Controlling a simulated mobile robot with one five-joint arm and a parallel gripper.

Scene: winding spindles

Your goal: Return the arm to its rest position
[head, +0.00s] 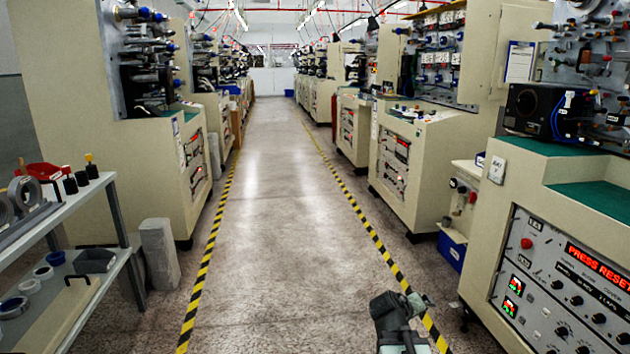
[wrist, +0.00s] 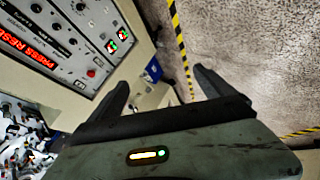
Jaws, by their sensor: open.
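My arm shows at the bottom of the head view, right of centre, low over the aisle floor and near the yellow-black line on the right. My gripper (wrist: 162,92) fills the lower part of the wrist view. Its two dark fingers stand wide apart with nothing between them. Beyond the fingers are a cream machine side and the speckled floor. In the head view the fingertips are too small to make out clearly.
A winding machine (head: 512,190) with a red-lit panel stands close at right. A grey shelf (head: 108,262) with spools stands at left, beside a grey block (head: 159,254). A blue bin (head: 452,250) sits by the right machines. The middle aisle (head: 270,200) is clear.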

